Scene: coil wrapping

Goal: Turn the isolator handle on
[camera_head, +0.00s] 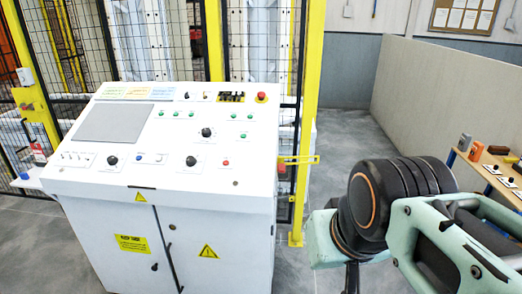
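A white control cabinet (160,190) with a sloped panel stands left of centre. I cannot pick out for sure which part is the isolator handle. The panel carries black rotary knobs (206,132), and the front doors have a black knob (154,267) and a long black handle (172,262). My arm is at the lower right, apart from the cabinet in the picture. A dark part under my arm's mint-coloured end may be my gripper (352,278); its fingers cannot be made out, so its opening does not show.
A yellow-framed mesh fence (262,50) stands behind the cabinet, with a yellow post (308,120) at its right. A bench with small items (500,180) is at the far right, beside a low grey partition (440,100). Grey floor (345,140) is clear between.

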